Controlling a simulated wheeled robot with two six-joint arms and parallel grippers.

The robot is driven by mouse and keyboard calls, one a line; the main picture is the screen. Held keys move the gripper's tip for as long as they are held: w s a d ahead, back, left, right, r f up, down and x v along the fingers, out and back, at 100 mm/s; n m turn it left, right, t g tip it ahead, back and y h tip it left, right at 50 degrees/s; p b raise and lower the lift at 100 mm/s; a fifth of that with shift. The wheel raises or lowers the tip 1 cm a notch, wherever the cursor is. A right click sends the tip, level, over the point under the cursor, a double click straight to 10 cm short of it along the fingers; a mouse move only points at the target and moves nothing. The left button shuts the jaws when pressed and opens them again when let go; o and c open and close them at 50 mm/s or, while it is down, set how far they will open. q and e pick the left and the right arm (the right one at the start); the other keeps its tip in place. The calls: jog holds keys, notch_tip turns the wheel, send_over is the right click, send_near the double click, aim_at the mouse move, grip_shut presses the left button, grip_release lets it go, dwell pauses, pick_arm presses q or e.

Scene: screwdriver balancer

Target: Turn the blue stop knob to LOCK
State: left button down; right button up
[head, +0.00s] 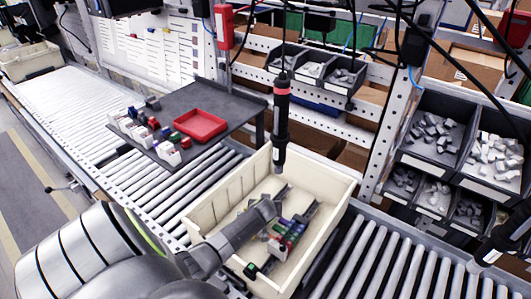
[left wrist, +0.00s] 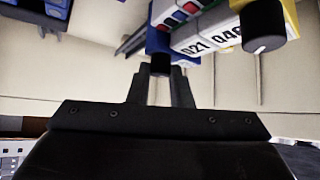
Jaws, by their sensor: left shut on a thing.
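The blue stop (left wrist: 158,38) is a small blue block at the near end of a row of coloured and white terminal blocks (left wrist: 200,38) in the left wrist view. Its dark round knob (left wrist: 160,64) sits between the tips of my left gripper (left wrist: 160,72), which is shut on it. A second dark knob (left wrist: 264,28) stands out from a yellow end piece to the right. In the head view my left gripper (head: 277,200) reaches into the cream crate beside the coloured block row (head: 288,232). No LOCK mark is readable. My right gripper is not seen.
The cream crate (head: 338,186) has raised walls around the gripper. A dark screwdriver (head: 281,115) hangs upright over its back side. A grey shelf with a red tray (head: 200,125) is at the back left. Bins of grey parts (head: 432,135) are at right.

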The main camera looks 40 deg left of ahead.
pick_arm(q)
jog(key=n+g+b, duration=0.1)
jog(key=n+y+b, duration=0.1)
jog(key=n, duration=0.1)
jog(key=n+g+y, duration=0.1)
jog(key=shift+w+d+f+n+g+b, duration=0.2)
jog(key=shift+w+n+g+b, duration=0.1)
jog(key=shift+b, duration=0.1)
jog(key=shift+w+r+n+g+y+b, duration=0.15)
jog(key=shift+n+g+y+b, duration=0.55)
jog(key=shift+n+g+b, duration=1.25)
jog(key=shift+n+t+p, duration=0.25)
jog(key=shift+n+p, duration=0.05)
jog(key=shift+n, duration=0.05)
jog(key=c, duration=1.3)
grip_release()
jog(key=b+v, duration=0.3)
jog(key=v, duration=1.4)
jog(key=shift+r, duration=0.15)
